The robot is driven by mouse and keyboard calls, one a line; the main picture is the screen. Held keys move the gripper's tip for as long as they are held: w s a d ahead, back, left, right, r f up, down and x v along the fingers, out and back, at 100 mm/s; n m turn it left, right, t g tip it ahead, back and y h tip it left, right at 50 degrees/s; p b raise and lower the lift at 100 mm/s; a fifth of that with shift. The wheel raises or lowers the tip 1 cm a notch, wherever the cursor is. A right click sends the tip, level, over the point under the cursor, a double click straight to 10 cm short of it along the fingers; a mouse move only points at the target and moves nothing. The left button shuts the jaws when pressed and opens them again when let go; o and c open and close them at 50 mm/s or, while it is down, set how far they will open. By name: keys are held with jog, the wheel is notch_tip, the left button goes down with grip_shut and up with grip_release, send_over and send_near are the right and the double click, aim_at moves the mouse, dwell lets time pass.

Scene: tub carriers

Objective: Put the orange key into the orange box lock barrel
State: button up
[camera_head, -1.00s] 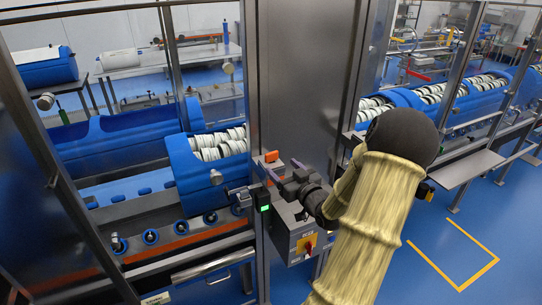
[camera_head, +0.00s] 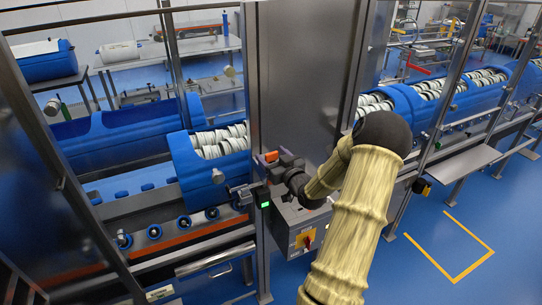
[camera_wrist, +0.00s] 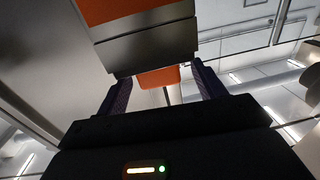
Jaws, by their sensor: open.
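An orange piece (camera_wrist: 158,77), which looks like the orange key's head, shows between my fingers in the wrist view. Just above it is a grey metal box body (camera_wrist: 150,45) with an orange band (camera_wrist: 112,8), which looks like the orange box lock. I cannot tell whether the key sits in the barrel, which is hidden. My gripper (camera_wrist: 163,88) is open, one finger on each side of the orange piece, with gaps visible. In the head view my gripper (camera_head: 272,164) is at the metal post, close to a small orange part (camera_head: 270,156).
A grey control box with a red-and-yellow switch (camera_head: 305,239) is below my gripper. A latch unit with a green light (camera_head: 265,204) is on the post. A blue tub (camera_head: 205,178) stands behind the guard at left.

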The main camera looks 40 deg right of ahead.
jog(key=shift+w+d+r+p, duration=0.1)
jog(key=shift+w+p, duration=0.15)
jog(key=shift+w, duration=0.3)
jog(key=shift+w+d+r+p, duration=0.1)
jog(key=shift+w+p, duration=0.1)
jog(key=shift+w, duration=0.3)
jog(key=shift+w+f, duration=0.2)
jog(key=shift+w, duration=0.05)
jog(key=c, duration=1.1)
jog(key=shift+r, duration=0.1)
notch_tip(320, 180, up, 10)
jog(key=b, duration=0.3)
jog(key=shift+b, duration=0.35)
